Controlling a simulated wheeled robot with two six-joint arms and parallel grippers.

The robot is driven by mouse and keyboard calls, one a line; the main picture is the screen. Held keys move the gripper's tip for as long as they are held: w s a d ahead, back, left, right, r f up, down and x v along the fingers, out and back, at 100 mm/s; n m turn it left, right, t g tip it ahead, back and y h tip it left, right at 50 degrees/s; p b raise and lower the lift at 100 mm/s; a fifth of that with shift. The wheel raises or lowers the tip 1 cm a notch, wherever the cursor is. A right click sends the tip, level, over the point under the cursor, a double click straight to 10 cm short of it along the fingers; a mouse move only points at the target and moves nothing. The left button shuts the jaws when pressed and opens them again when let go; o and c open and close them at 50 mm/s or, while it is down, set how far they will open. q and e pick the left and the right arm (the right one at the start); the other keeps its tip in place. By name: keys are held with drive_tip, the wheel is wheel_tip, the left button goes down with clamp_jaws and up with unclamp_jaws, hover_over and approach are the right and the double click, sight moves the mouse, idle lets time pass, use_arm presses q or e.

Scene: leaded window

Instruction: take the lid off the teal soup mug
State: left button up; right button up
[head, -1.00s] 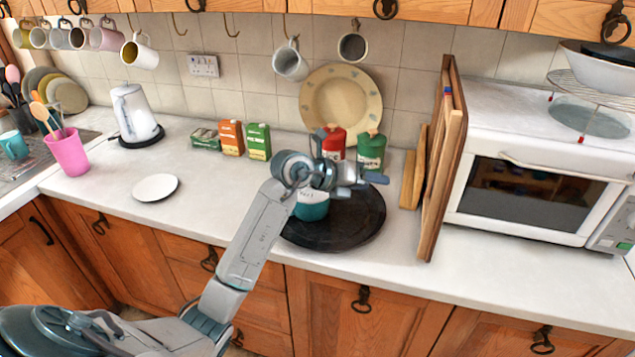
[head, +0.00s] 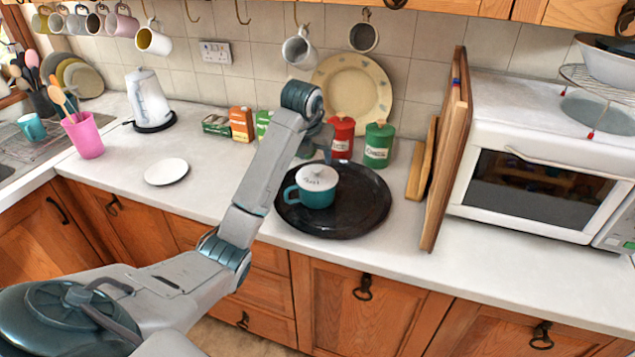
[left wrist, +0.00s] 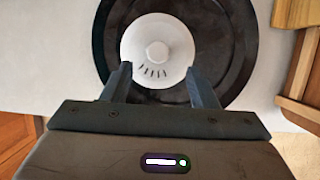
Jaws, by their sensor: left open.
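The teal soup mug (head: 315,197) stands upright on a round black tray (head: 362,212), its handle pointing left. Its white lid (head: 317,177), with a knob and dark lettering, sits on top of it. In the left wrist view the lid (left wrist: 157,50) shows from above, just beyond and between the fingers; the mug body is hidden under it. My left gripper (left wrist: 158,68) is open and empty. In the head view it hangs above and behind the mug, partly hidden by its own wrist. I cannot tell whether the fingers touch the lid. My right gripper is not in view.
Red (head: 341,138) and green (head: 378,146) canisters stand behind the tray, with a large plate (head: 352,92) against the tiles. Upright wooden boards (head: 449,150) and a white microwave (head: 535,165) are on the right. A small white disc (head: 166,171) lies on clear counter to the left.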

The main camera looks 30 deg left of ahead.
sight(317, 168)
use_arm(q)
drive_tip(key=shift+w+f, duration=0.2)
drive_tip(key=shift+f, duration=0.1)
drive_tip(key=shift+w+a+f+p, duration=0.1)
drive_tip(key=shift+f+p, duration=0.1)
drive_tip(key=shift+p, duration=0.1)
drive_tip(key=p+x, duration=0.2)
drive_tip(key=x, duration=0.2)
drive_tip(key=shift+a+f, duration=0.1)
drive_tip(key=shift+f, duration=0.1)
drive_tip(key=shift+w+f, duration=0.15)
drive_tip(key=shift+f, duration=0.15)
drive_tip(key=shift+r, duration=0.1)
drive_tip(key=c, duration=1)
drive_tip(key=shift+c, duration=0.3)
